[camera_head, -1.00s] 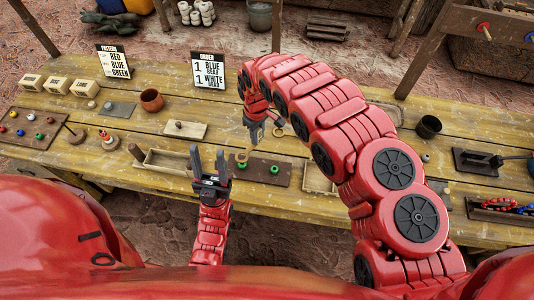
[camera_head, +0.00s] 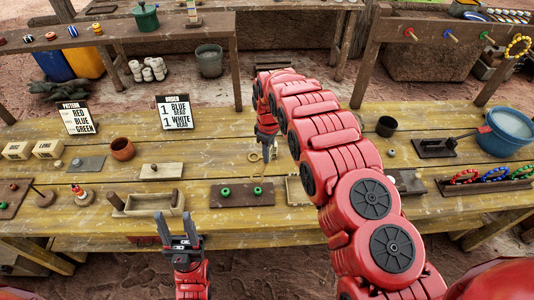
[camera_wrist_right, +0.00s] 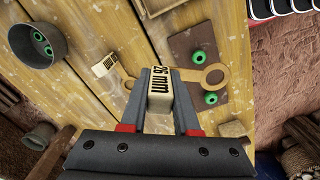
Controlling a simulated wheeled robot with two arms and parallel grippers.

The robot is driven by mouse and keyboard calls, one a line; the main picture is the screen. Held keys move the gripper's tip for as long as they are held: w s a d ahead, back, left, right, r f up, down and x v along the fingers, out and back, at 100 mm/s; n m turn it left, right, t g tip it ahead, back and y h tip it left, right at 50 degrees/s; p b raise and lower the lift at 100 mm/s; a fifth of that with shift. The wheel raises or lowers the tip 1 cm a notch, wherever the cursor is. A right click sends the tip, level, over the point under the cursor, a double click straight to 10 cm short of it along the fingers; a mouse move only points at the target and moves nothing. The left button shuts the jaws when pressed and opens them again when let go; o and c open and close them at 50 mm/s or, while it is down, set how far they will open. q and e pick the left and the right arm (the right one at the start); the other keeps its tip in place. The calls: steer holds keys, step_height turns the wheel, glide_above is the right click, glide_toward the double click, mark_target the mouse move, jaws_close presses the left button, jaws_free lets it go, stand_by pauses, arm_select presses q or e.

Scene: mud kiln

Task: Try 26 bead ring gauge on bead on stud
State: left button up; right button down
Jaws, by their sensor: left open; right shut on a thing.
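My right gripper (camera_wrist_right: 160,78) is shut on the cream tag marked 26 mm (camera_wrist_right: 160,98) of a ring gauge. A brass ring (camera_wrist_right: 213,77) shows beside its fingers in the right wrist view. There it appears between two green beads, (camera_wrist_right: 199,57) and (camera_wrist_right: 211,98); its height over them is unclear. In the head view the same right gripper (camera_head: 266,142) is behind the brown board (camera_head: 241,200), which carries green beads on its left (camera_head: 225,191) and right (camera_head: 257,190); the studs are hard to see. My left gripper (camera_head: 176,228) is open and empty at the table's front edge.
A second cream tag (camera_wrist_right: 104,66) lies on the table. A wooden tray (camera_head: 150,203) is left of the board, and a pale block (camera_head: 161,171) lies behind it. A terracotta cup (camera_head: 122,149), sign cards (camera_head: 177,113) and a dark cup (camera_head: 386,126) stand further back.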

steer(key=shift+s+f, duration=0.1)
steer(key=shift+f, duration=0.05)
step_height(320, 180, down, 3)
steer(key=shift+f+b, duration=0.15)
steer(key=shift+b, duration=0.7)
steer(key=shift+f+b, duration=0.3)
steer(key=shift+f, duration=0.5)
steer(key=shift+f, duration=0.15)
steer(key=shift+f+b, duration=0.5)
steer(key=shift+f, duration=0.05)
steer(key=shift+f+b, duration=0.55)
steer(key=shift+f, duration=0.1)
stand_by(0.8)
